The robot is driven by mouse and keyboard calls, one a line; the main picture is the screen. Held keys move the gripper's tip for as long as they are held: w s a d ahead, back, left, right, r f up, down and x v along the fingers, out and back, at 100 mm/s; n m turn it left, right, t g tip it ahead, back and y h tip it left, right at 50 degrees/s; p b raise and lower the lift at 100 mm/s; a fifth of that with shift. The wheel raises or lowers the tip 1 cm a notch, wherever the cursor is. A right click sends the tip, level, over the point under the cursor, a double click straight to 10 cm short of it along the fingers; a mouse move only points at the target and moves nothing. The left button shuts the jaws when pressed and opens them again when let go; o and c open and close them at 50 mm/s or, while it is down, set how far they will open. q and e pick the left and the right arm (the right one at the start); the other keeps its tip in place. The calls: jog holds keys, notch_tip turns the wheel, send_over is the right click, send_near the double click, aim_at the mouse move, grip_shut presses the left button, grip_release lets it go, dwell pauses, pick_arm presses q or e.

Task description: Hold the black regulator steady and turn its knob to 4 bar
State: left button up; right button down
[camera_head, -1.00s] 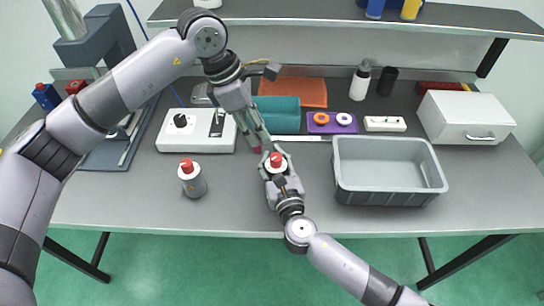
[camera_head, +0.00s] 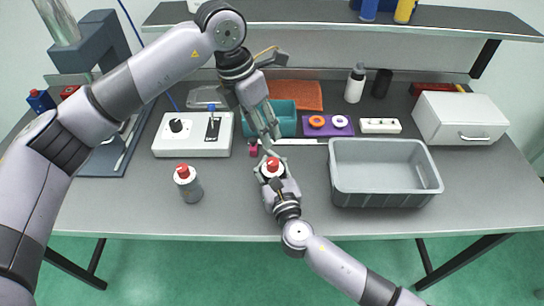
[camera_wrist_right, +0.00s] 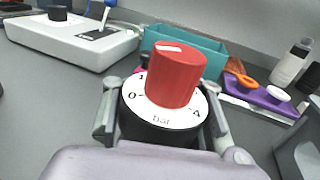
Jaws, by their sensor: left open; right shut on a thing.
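The black regulator (camera_wrist_right: 160,130) has a red knob (camera_wrist_right: 176,75) and a white dial marked 0, 1, 4 and "bar"; the knob hides part of the scale. The knob's white mark points to the far side, and I cannot tell the exact reading. My right gripper (camera_head: 270,172) is shut around the regulator's body, with a finger on each side in the right wrist view. The red knob also shows in the head view. My left gripper (camera_head: 269,138) is open, pointing down just beyond the knob, and appears apart from it. It is not in the right wrist view.
A grey regulator (camera_head: 189,186) with a red knob stands at the left front. A white box (camera_head: 195,147) with a black knob and lever is behind it. A grey bin (camera_head: 385,190) stands at right, a teal tray (camera_head: 287,120) and purple holder (camera_head: 327,124) behind.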

aim_at(272, 161)
pick_arm(q)
jog(key=d+f+n+y, duration=0.1)
jog(key=f+n, duration=0.2)
jog(key=n, duration=0.2)
jog(key=f+n+y, duration=0.1)
jog(key=f+n, duration=0.2)
jog(key=n, duration=0.1)
jog(key=d+f+n, duration=0.1)
jog(key=f+n, duration=0.2)
jog(key=n, duration=0.2)
jog(key=shift+s+d+f+n+y, duration=0.2)
jog(key=shift+d+f+n+y, duration=0.1)
jog(key=shift+f+y, duration=0.1)
jog(key=shift+c, duration=0.3)
jog(key=shift+r, duration=0.1)
grip_shut()
